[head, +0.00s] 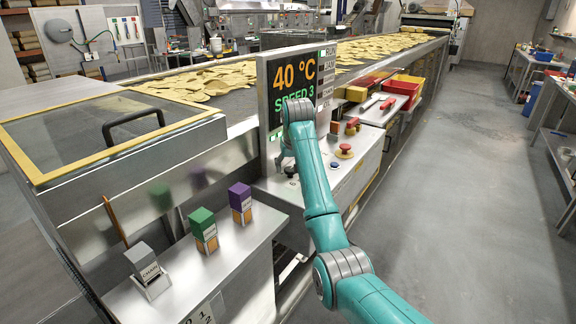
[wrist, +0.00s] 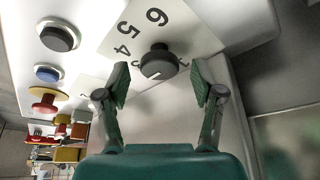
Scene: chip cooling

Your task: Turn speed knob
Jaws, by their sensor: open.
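The speed knob (wrist: 158,62) is dark and round with a pale pointer line. It sits on a white dial plate (wrist: 190,32) with the numbers 6, 5 and 4 legible around it. In the wrist view my gripper (wrist: 160,74) is open, one finger to each side of the knob, with gaps between. No contact shows. In the head view my arm reaches to the control panel (head: 340,172) below the display, and it largely hides the gripper and knob. The display (head: 291,85) reads 40 °C and SPEED 3.
Beside the dial are another black knob (wrist: 59,37), a blue button (wrist: 48,73) and a red mushroom button (wrist: 45,100). Red and yellow bins (head: 402,86) stand behind the panel. The chip conveyor (head: 235,102) runs behind the display. Labelled blocks stand on the left shelf (head: 180,275).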

